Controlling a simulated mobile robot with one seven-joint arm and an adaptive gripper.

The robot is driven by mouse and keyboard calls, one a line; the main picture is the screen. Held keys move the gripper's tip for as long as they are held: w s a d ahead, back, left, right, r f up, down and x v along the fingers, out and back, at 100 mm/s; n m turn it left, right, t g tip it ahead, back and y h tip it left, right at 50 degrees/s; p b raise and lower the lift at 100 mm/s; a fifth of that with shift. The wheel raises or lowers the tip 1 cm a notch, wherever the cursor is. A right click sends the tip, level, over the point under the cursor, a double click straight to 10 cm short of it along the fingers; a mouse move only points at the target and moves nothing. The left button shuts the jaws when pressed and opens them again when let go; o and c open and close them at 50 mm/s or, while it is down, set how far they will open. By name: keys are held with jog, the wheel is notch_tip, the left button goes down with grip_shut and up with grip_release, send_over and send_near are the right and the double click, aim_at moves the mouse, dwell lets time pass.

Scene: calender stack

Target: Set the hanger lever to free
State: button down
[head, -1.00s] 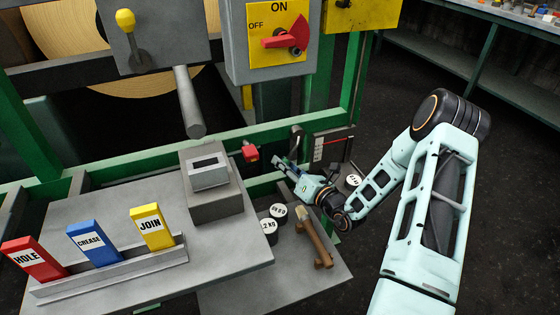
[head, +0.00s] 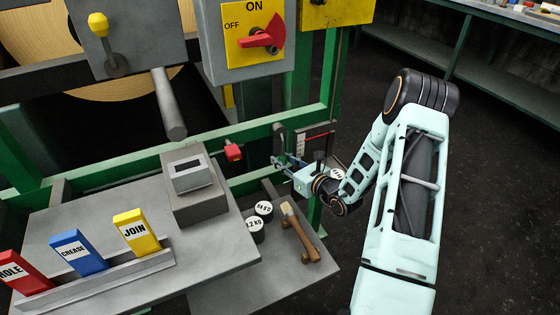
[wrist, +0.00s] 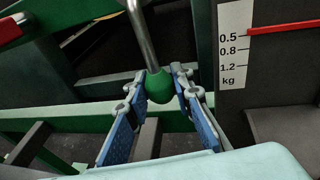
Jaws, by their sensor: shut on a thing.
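The hanger lever is a metal rod (wrist: 143,35) with a green ball knob (wrist: 160,87) at its lower end in the wrist view. My gripper (wrist: 162,80) has its two blue-padded fingers on either side of the knob and is shut on it. In the head view my gripper (head: 281,162) is at the green frame, right of the grey box. The knob cannot be made out there. No free or locked label for the lever is readable.
A scale plate (wrist: 235,45) with a red pointer (wrist: 285,28) stands right of the lever. A red handle (head: 233,152) is to its left. Weights (head: 264,208) and a wooden-handled tool (head: 300,235) lie on the lower shelf. Green frame rails (head: 100,176) run close by.

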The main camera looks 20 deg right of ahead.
jog(key=shift+d+f, duration=0.1)
jog(key=shift+d, duration=0.05)
jog(key=c, duration=1.7)
grip_release()
jog(key=shift+o, duration=0.2)
jog(key=v, duration=1.2)
